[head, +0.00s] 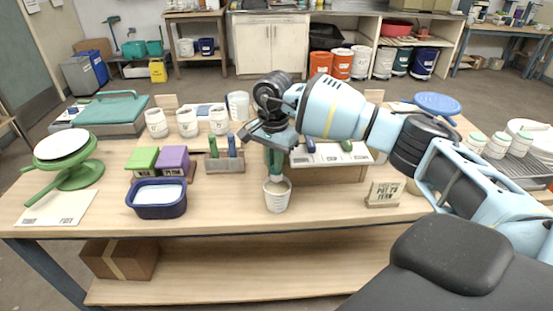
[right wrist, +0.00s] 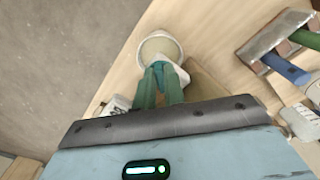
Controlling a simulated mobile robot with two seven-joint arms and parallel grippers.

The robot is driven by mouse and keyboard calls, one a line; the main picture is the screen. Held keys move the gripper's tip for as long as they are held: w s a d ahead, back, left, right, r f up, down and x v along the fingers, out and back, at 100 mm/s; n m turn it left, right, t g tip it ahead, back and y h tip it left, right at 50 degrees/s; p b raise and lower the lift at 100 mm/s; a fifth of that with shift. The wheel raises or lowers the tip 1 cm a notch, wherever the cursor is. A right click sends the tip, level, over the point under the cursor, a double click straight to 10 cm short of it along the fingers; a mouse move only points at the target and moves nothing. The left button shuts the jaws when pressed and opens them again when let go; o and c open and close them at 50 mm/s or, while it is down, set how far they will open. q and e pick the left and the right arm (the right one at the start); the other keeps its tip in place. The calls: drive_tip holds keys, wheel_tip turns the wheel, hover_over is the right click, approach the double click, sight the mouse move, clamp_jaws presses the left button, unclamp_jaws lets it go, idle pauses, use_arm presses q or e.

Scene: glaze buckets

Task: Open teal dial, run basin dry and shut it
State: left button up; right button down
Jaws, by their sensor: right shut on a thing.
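My right gripper (head: 277,172) reaches down at the front middle of the table. In the right wrist view its green fingers (right wrist: 158,85) are shut on a small teal part, the teal dial (right wrist: 158,68), mostly hidden between them. A white bucket (head: 277,199) with printed marks stands upright just below the fingertips. Its pale, cream-coloured inside (right wrist: 160,47) shows in the right wrist view. A wooden box-like stand (head: 325,173) is behind the gripper, and my arm hides part of it. Whether a basin sits there, and how full it is, I cannot tell. My left gripper is not in view.
A navy tub (head: 158,211) with white contents stands left, before green (head: 143,160) and purple (head: 174,160) blocks. A tool holder (head: 224,163) is close left of the gripper. A small sign (head: 383,194) stands right. The front edge between bucket and sign is clear.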

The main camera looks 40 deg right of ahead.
drive_tip(key=m, duration=0.2)
drive_tip(key=m+p, duration=0.1)
drive_tip(key=m, duration=0.3)
drive_tip(key=shift+w+r+p, duration=0.2)
drive_tip(key=shift+w+p, duration=0.1)
drive_tip(key=shift+p, duration=0.1)
drive_tip(key=m, duration=0.3)
drive_tip(key=shift+w+f+m+p, duration=0.1)
drive_tip(key=shift+m+p, duration=0.2)
drive_tip(key=shift+p, duration=0.1)
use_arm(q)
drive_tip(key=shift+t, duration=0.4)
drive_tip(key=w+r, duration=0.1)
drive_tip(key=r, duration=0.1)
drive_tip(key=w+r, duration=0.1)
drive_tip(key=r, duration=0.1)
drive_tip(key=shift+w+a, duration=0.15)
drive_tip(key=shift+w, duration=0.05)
use_arm(e)
drive_tip(key=shift+m, duration=0.3)
drive_tip(key=c, duration=1.8)
unclamp_jaws()
drive_tip(key=shift+f, duration=0.1)
drive_tip(key=shift+o, duration=0.2)
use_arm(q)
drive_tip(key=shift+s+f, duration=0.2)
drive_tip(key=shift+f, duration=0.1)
use_arm(e)
wheel_tip(320, 180, up, 8)
